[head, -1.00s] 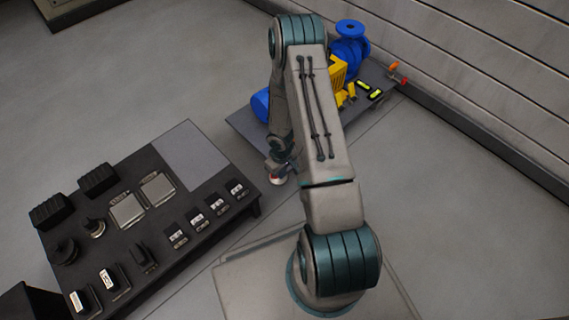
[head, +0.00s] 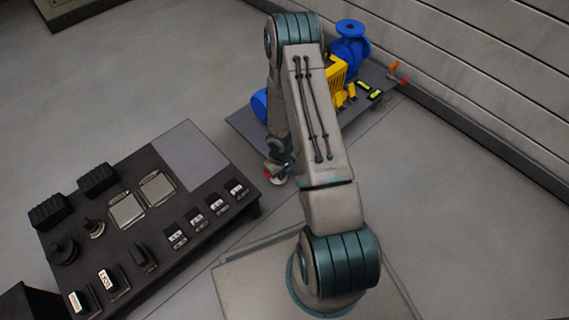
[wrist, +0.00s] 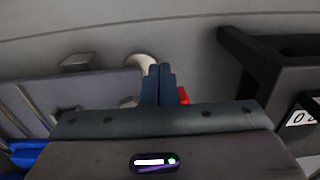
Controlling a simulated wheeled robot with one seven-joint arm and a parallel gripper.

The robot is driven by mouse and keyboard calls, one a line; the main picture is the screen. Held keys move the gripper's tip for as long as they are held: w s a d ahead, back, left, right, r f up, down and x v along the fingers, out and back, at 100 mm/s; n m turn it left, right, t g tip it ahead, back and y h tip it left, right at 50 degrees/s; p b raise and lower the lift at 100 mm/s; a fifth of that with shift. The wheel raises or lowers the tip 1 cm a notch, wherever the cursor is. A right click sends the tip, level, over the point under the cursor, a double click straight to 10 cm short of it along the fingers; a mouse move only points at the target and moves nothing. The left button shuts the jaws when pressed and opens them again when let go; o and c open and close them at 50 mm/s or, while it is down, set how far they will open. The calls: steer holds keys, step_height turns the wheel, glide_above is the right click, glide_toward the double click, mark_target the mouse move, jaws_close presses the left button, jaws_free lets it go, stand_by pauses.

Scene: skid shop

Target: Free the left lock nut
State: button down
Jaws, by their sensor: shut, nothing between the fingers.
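My gripper (wrist: 158,85) is shut and empty in the wrist view, its dark fingers together. A small red part (wrist: 183,95) shows just right of the fingers; I cannot tell what it belongs to. In the head view the gripper is small, at the lower end of my arm, between the skid and the black console. The pump skid (head: 244,123) carries a blue pump (head: 350,45), a yellow guard (head: 337,72) and a blue motor (head: 260,105), partly hidden by my arm. I cannot make out the left lock nut in either view.
A black console (head: 150,215) with knobs, switches and labelled blocks stands at the left; its edge shows at right in the wrist view (wrist: 262,70). Red and orange handles (head: 395,68) are at the skid's far right. A ribbed wall runs behind.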

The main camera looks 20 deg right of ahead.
step_height(320, 180, up, 7)
steer(key=p, duration=0.5)
stand_by(0.4)
step_height(320, 180, up, 40)
steer(key=m+t+h+p, duration=0.1)
steer(key=m+h+p, duration=0.1)
steer(key=p, duration=1.4)
steer(key=s+a+r+p, duration=0.2)
steer(key=s+r+p, duration=0.3)
steer(key=r, duration=0.7)
steer(key=s+a+r+m+t+y+p, duration=0.1)
steer(key=s+r+p, duration=0.5)
steer(key=r, duration=0.7)
steer(key=s+a+r+m+y+p, duration=0.1)
steer(key=s+a+r+p, duration=0.2)
steer(key=s+r+p, duration=0.2)
step_height(320, 180, up, 8)
steer(key=p, duration=0.3)
steer(key=shift+s+a+f+t, duration=0.25)
steer(key=shift+t, duration=0.15)
